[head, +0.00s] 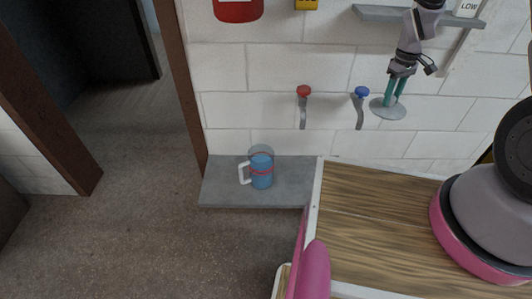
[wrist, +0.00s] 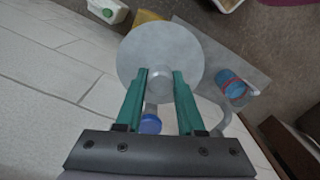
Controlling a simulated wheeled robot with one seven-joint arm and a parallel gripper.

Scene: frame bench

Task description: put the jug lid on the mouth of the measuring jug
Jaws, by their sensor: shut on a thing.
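The jug lid (head: 384,112) is a flat grey disc with a round knob. My gripper (head: 397,87) is shut on this knob from above, with teal fingers either side of it. The lid also shows large in the wrist view (wrist: 150,45), hanging in the air near the tiled wall. The measuring jug (head: 262,178) is clear with blue contents, red bands and a white handle pointing left. It stands upright on a grey ledge (head: 225,193), left of and below the lid. The jug also shows in the wrist view (wrist: 233,88), right of the lid and apart from it.
A red-knobbed tap (head: 303,91) and a blue-knobbed tap (head: 361,92) stick out from the wall between lid and jug. A wall shelf (head: 380,13) is above. A wooden surface (head: 375,215) lies right of the ledge. The ledge around the jug is clear.

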